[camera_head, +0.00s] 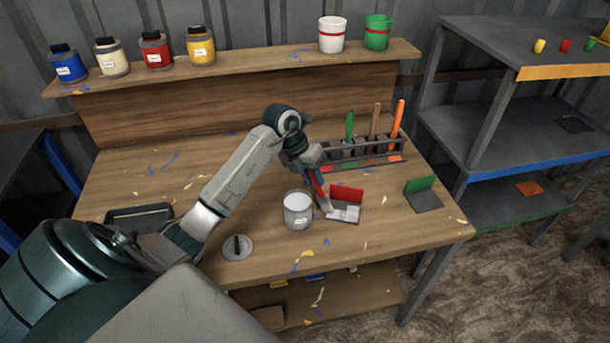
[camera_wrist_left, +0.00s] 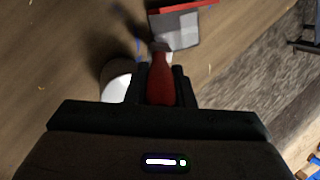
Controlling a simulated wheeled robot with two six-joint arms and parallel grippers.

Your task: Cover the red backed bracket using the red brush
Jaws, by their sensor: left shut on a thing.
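My left gripper (camera_head: 311,170) is shut on the red brush (camera_head: 318,189), with its handle between the fingers; the red handle also shows in the left wrist view (camera_wrist_left: 160,82). The brush points down toward the near left side of the red backed bracket (camera_head: 347,194). The bracket has an upright red back and a flat base with light and darker grey areas. It also shows in the left wrist view (camera_wrist_left: 178,30), beyond the brush. I cannot tell whether the bristles touch the base. My right gripper is not in view.
An open can of white paint (camera_head: 298,212) stands just left of the bracket. Its lid (camera_head: 238,248) lies nearer the front. A green backed bracket (camera_head: 422,195) is at the right. A brush rack (camera_head: 365,153) stands behind. A dark tray (camera_head: 139,217) lies at left.

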